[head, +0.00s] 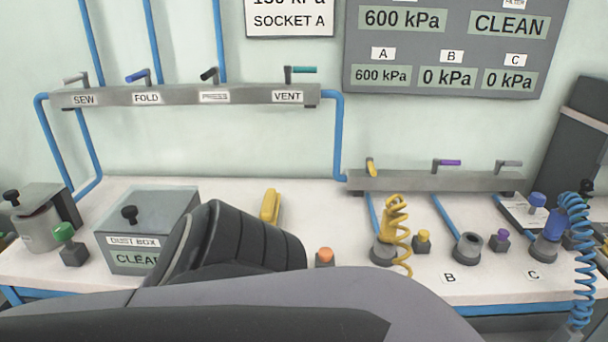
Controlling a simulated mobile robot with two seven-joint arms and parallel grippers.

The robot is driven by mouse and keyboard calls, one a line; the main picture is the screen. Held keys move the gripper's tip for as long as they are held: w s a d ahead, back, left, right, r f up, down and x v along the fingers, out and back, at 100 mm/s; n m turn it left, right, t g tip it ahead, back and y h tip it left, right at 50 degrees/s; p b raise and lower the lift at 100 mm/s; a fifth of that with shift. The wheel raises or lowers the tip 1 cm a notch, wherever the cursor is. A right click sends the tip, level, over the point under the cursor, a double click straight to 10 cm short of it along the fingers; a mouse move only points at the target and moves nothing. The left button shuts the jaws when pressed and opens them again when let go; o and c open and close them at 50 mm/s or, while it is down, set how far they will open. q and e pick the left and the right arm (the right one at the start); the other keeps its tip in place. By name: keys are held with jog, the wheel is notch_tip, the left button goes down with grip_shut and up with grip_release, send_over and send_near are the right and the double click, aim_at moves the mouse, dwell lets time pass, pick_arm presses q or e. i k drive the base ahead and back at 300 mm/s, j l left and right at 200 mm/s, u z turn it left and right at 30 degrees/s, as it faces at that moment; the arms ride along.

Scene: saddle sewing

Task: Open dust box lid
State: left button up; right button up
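The dust box (118,262) is a grey box on the left part of the bench, with a "DUST BOX" label and a green display reading "CLEA…" on its front. Its lid (165,203) is flat, lies on top and looks closed. A black knob (130,214) stands on the lid near its left side. One of my arms, grey and black, fills the bottom of the view and covers the box's right front corner. No gripper fingers show in the head view.
A round canister (40,230) and a green-topped button (67,240) stand left of the box. A yellow-handled item (270,205) and an orange button (325,256) are to its right. A valve rail (190,96) runs along the wall above. Hose sockets stand at right.

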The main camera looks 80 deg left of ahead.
aim_at(129, 213)
jog(key=k+u, duration=0.1)
jog(key=u, duration=1.15)
